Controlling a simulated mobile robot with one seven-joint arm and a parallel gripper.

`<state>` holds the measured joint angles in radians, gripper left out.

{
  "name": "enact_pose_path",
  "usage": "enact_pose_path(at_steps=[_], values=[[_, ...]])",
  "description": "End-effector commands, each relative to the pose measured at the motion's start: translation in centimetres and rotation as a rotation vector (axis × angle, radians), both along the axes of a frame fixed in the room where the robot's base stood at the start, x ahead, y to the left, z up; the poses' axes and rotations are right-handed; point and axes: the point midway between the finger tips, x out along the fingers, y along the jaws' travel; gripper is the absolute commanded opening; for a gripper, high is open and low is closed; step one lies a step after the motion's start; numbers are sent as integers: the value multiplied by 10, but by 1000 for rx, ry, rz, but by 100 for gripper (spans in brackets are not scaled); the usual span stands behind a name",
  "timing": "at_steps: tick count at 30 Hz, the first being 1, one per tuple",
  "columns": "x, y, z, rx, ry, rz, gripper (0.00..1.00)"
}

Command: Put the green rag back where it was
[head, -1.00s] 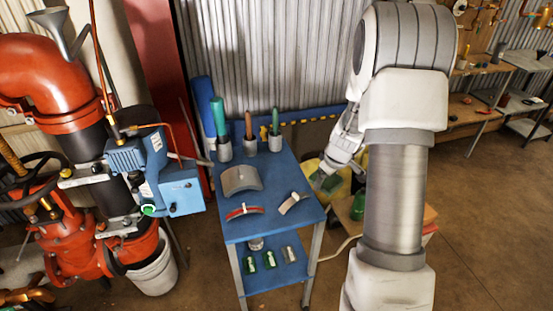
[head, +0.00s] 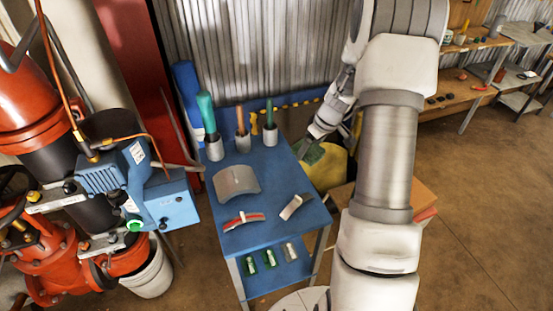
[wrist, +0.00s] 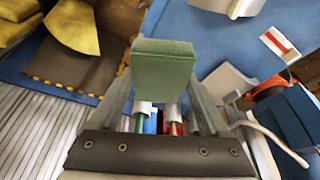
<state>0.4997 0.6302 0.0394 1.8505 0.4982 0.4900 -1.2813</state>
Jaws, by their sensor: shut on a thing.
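The green rag (wrist: 163,68) looks like a folded, flat block in the wrist view. My gripper (wrist: 163,100) is shut on it, with a finger at each side. In the head view my gripper (head: 309,146) is just off the right edge of the blue table (head: 285,205), in front of a yellow object. The rag (head: 313,154) shows there as a small green patch, partly hidden by the gripper.
On the blue table stand several grey cups with coloured handles (head: 242,140), a grey curved piece (head: 237,181), a red-edged piece (head: 243,221) and a small pale piece (head: 292,207). The yellow object (head: 328,170) is right of it. Red pipework (head: 30,100) is at left.

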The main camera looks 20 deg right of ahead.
Motion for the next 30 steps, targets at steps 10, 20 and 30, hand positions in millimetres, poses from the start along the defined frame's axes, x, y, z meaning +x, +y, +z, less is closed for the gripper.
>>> enact_pose_path(at_steps=[10, 20, 30], values=[[61, 44, -44, 0, 2, 7, 28], [91, 62, -66, 0, 1, 0, 28], [90, 62, -104, 0, 2, -1, 28]])
